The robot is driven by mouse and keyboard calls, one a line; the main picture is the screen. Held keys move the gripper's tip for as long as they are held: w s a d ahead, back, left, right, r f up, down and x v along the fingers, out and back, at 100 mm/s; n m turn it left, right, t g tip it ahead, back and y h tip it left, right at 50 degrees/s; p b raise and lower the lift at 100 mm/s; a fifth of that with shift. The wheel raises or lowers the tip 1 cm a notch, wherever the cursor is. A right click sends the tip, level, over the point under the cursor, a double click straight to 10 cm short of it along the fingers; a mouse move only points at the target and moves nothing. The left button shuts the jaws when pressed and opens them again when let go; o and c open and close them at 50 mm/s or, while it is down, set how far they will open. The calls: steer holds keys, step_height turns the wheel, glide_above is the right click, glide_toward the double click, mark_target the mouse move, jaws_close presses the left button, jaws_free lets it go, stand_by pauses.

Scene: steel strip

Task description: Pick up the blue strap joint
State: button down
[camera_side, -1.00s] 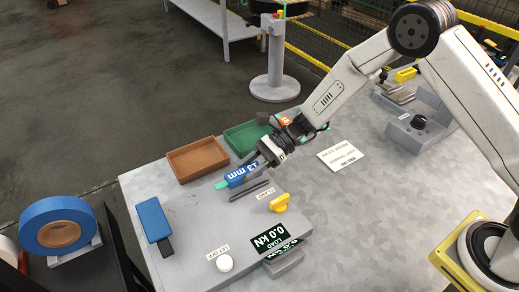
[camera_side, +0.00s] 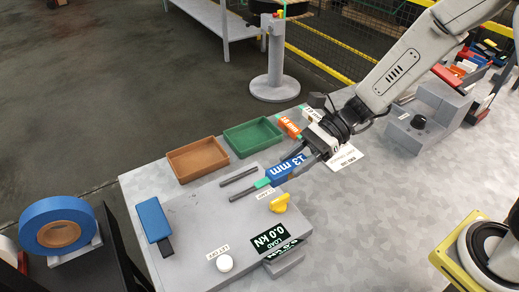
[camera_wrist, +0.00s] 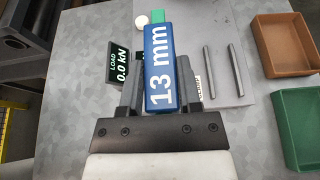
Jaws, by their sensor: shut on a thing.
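The blue strap joint (camera_side: 286,167), a block marked 13 mm with a green piece at its end, is held by my gripper (camera_side: 305,163) near the right edge of the grey tester plate. In the wrist view the joint (camera_wrist: 160,65) lies between the two fingers of my gripper (camera_wrist: 159,95), which are shut on its sides. The green piece points away from the gripper. In the side view it overlaps the end of a dark clamp bar; whether it touches cannot be told.
Two dark clamp bars (camera_side: 239,176) lie on the tester plate, with a yellow knob (camera_side: 279,203), a load display (camera_side: 269,238) and a white button (camera_side: 225,263). A brown tray (camera_side: 198,160) and a green tray (camera_side: 252,137) stand behind. An orange piece (camera_side: 289,127) is beyond my gripper.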

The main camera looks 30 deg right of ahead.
steer(key=shift+s+d+r, duration=0.25)
steer(key=shift+s+r, duration=0.05)
steer(key=shift+s, duration=0.3)
steer(key=shift+s+d+r, duration=0.2)
steer(key=shift+s+r, duration=0.05)
steer(key=shift+s, duration=0.3)
